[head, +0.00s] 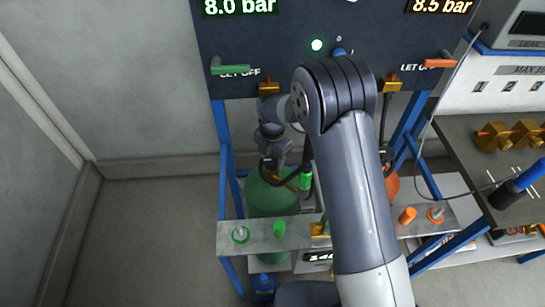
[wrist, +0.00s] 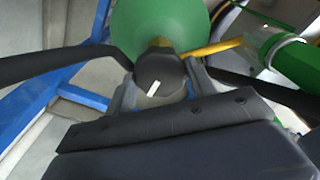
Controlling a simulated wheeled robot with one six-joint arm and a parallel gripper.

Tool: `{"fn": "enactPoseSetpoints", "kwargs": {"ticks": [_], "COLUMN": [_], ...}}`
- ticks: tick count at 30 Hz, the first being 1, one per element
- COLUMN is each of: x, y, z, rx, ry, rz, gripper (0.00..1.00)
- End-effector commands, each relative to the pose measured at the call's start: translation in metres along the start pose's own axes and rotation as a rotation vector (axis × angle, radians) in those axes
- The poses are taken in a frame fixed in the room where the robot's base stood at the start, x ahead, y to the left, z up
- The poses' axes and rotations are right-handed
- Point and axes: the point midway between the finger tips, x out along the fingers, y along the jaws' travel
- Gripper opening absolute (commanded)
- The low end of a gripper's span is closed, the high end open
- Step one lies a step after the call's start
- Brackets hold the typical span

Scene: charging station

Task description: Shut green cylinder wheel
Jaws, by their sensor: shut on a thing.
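The green cylinder (head: 271,198) stands in the blue frame below the panel. Its rounded top fills the upper middle of the wrist view (wrist: 160,28). The wheel (wrist: 158,70) is a dark round knob with a white mark, on a brass neck at the cylinder's top. In the wrist view my gripper (wrist: 160,88) has one finger on each side of the wheel and is shut on it. In the head view my gripper (head: 278,163) is just above the cylinder, and the wheel is mostly hidden by it.
A brass pipe (wrist: 212,47) runs from the neck towards a green fitting (wrist: 285,62) at right. A dark panel (head: 250,50) with pressure displays and a green lever (head: 230,70) is above. A grey shelf (head: 258,233) with fittings crosses in front. An orange cylinder (head: 391,187) is right of my arm.

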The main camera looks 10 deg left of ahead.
Motion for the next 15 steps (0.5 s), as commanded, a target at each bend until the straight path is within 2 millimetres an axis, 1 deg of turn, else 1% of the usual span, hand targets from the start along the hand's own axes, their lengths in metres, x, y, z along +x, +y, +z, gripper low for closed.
{"fn": "enactPoseSetpoints", "kwargs": {"ticks": [8,15], "x": [0.0015,0.0023], "y": [0.0002,0.0004], "z": [0.0001,0.0003], "rx": [0.084,0.266], "ry": [0.000,-0.001], "rz": [0.001,0.002], "gripper": [0.30,0.30]}}
